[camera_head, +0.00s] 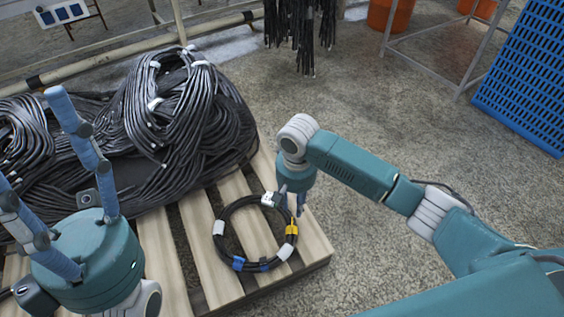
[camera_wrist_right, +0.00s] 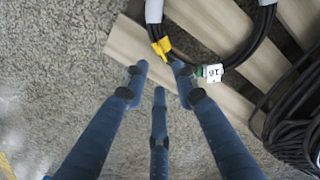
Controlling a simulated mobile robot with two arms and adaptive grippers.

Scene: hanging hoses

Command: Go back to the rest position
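A coiled black hose (camera_head: 222,222) with white, blue and yellow bands and a white tag lies on the wooden pallet (camera_head: 318,240) near its front right corner. My right gripper (camera_head: 290,203) points down at the coil's upper right edge. In the right wrist view its three blue fingers (camera_wrist_right: 159,72) are apart with nothing between them; the coil's yellow tag (camera_wrist_right: 161,46) and white numbered label (camera_wrist_right: 211,72) show just beyond the tips. I cannot tell if they touch. My left gripper (camera_head: 28,137) is raised at the left, its fingers spread and empty.
A large heap of black hoses (camera_head: 180,110) covers the back of the pallet. More hoses (camera_head: 303,30) hang at the top centre. A metal rack (camera_head: 425,55), orange buckets (camera_head: 390,14) and a blue grid panel (camera_head: 530,75) stand at the right. The concrete floor between is clear.

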